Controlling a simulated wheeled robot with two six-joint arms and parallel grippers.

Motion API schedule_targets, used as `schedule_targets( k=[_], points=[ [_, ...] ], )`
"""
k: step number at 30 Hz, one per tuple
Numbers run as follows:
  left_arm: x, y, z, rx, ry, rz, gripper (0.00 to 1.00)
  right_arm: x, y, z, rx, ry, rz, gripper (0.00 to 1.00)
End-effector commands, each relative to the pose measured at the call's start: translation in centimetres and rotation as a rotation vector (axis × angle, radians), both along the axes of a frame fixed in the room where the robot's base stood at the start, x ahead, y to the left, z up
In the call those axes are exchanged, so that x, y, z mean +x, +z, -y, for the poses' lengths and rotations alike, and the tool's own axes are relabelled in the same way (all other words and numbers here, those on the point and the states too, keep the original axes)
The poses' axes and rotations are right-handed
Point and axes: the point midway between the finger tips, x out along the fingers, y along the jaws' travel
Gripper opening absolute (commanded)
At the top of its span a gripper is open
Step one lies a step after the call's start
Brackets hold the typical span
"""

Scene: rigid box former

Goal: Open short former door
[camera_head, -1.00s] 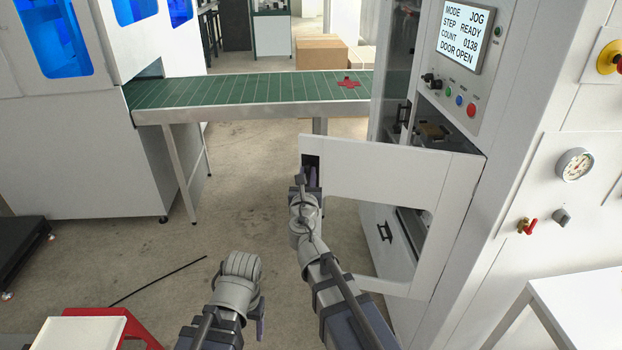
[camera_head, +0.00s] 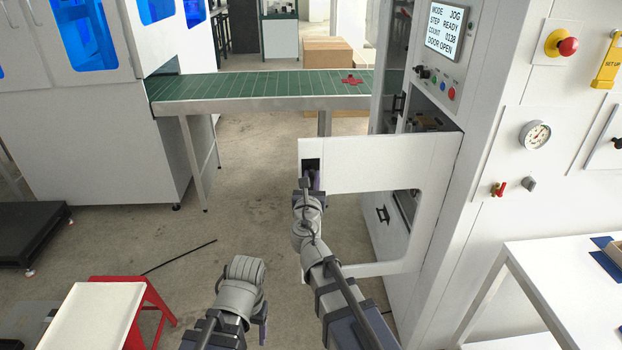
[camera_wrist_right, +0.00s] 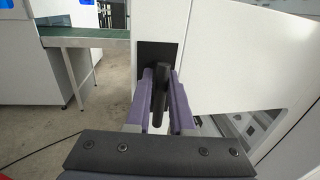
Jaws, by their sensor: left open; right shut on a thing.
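The short former door (camera_head: 385,165) is a white panel swung out from the former cabinet (camera_head: 490,100), hinged on its right side. Its dark handle recess (camera_head: 311,166) is near its left edge. My right gripper (camera_head: 309,182) is at that recess. In the right wrist view, the purple fingers of my right gripper (camera_wrist_right: 159,95) close on both sides of the black door handle (camera_wrist_right: 160,88). The panel screen (camera_head: 445,30) reads DOOR OPEN. My left gripper (camera_head: 263,328) hangs low and empty at the bottom, its fingers mostly hidden behind the wrist.
A green conveyor (camera_head: 260,88) with a red piece (camera_head: 352,79) runs behind the door. A red stand with a white top (camera_head: 95,315) is at lower left. A white table (camera_head: 560,270) is at lower right.

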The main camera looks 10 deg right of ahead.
Motion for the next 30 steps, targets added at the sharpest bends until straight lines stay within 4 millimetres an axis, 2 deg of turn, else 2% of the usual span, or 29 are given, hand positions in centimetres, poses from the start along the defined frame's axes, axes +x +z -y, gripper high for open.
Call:
schedule_targets(
  k=[9, 10, 17, 26, 30],
  points=[
    [0.01, 0.00, 0.00, 0.000, 0.000, 0.000, 0.68, -0.08, -0.01, 0.24, 0.002, -0.007, 0.000, 0.00],
    [0.00, 0.00, 0.00, 0.000, 0.000, 0.000, 0.68, -0.07, -0.02, 0.25, 0.002, -0.007, 0.000, 0.22],
    [0.00, -0.01, 0.00, 0.000, 0.000, 0.000, 0.68, -0.06, -0.03, 0.21, 0.002, -0.005, 0.000, 0.47],
    [0.00, -0.02, 0.00, 0.000, 0.000, 0.000, 0.68, -0.18, -0.03, 0.17, 0.002, -0.004, 0.000, 0.47],
    [0.00, -0.02, 0.00, 0.000, 0.000, 0.000, 0.68, -0.91, -0.03, 0.22, 0.002, -0.004, 0.000, 0.47]
  ],
)
